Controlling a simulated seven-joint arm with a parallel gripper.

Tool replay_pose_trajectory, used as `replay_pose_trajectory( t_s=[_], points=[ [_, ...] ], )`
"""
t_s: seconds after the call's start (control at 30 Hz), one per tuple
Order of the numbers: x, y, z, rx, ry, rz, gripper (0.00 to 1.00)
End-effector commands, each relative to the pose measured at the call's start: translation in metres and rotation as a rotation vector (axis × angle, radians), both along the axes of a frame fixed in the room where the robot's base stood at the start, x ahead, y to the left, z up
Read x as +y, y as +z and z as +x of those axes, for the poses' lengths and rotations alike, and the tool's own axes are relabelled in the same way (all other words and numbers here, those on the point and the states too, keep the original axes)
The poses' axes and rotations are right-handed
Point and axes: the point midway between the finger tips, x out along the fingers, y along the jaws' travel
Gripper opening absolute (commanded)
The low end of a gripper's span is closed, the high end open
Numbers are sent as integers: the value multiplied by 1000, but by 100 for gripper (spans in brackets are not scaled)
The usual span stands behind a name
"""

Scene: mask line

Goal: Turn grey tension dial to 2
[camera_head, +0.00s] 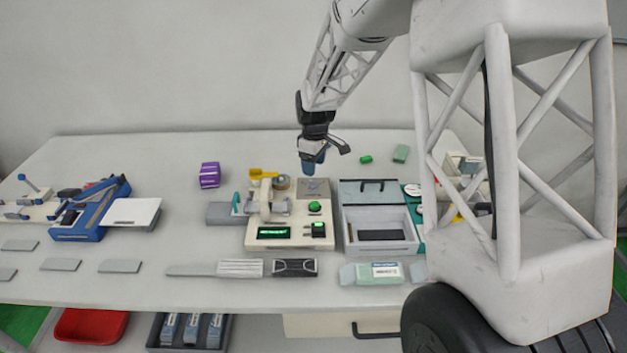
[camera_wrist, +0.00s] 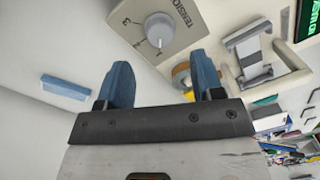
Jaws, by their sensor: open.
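The grey tension dial (camera_wrist: 158,28) is a round knob on a grey panel marked TENSION at the top of the wrist view. A 3 and other marks sit beside it, and a pale pointer line shows on the knob. In the head view the panel (camera_head: 314,187) is at the back right of the cream machine (camera_head: 257,232), and the dial is too small to read there. My gripper (camera_wrist: 162,72) is open and empty, with two blue fingers apart. The dial lies beyond the fingertips, between them in the picture. In the head view my gripper (camera_head: 313,163) hangs just above the panel.
A yellow part and a tape roll (camera_head: 282,182) stand left of the panel. A grey-white bin (camera_head: 380,232) is close on the right. A purple box (camera_head: 209,175) stands at the back left.

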Motion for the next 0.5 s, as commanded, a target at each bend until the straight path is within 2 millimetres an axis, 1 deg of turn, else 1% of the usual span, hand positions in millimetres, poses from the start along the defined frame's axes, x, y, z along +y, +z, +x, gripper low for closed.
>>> replay_pose_trajectory(
  t_s=[0.3,0.5],
  points=[
    [1,-38,-1,1,0,0,61],
    [1,-56,-2,1,0,0,61]
  ],
)
